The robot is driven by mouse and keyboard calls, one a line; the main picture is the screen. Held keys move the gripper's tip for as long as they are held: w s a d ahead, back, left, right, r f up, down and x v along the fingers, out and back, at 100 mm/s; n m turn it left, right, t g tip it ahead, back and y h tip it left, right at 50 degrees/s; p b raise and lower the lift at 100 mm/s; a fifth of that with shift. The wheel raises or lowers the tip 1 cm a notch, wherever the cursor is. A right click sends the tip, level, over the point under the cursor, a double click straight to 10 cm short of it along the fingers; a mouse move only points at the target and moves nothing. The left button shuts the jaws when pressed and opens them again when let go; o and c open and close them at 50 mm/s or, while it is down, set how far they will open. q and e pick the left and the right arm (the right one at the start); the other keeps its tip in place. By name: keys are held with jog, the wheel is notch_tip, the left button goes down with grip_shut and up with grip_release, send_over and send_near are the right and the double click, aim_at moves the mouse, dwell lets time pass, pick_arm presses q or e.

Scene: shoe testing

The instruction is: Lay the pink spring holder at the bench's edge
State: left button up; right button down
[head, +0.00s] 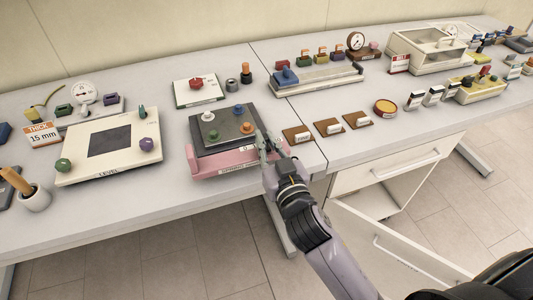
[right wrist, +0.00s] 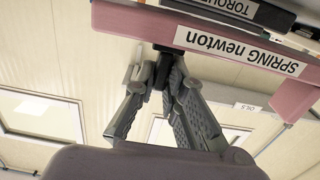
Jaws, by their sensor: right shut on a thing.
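The pink spring holder (head: 222,166) is a flat pink tray with a white label, at the near side of the bench. In the right wrist view its pink front (right wrist: 130,22) carries the label "SPRING newton". A dark plate (head: 228,129) with several coloured knobs appears on or just behind it; I cannot tell if they touch. My right gripper (head: 266,146) is at the holder's right end. In the wrist view its fingers (right wrist: 166,75) are shut on a small dark part at the holder's edge. My left gripper is not in view.
A cream board (head: 77,162) marked LEVEL lies to the left. Several brown blocks with white labels (head: 328,127) lie to the right. A green-edged card (head: 199,91) lies behind. Bare bench (head: 180,203) runs along the front. An open cabinet door (head: 395,245) hangs below right.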

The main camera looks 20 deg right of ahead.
notch_tip(320, 180, down, 3)
jog(key=shift+f, duration=0.2)
jog(key=shift+f+b, duration=0.1)
jog(key=shift+b, duration=0.3)
jog(key=c, duration=1.7)
grip_release()
jog(key=shift+o, duration=0.2)
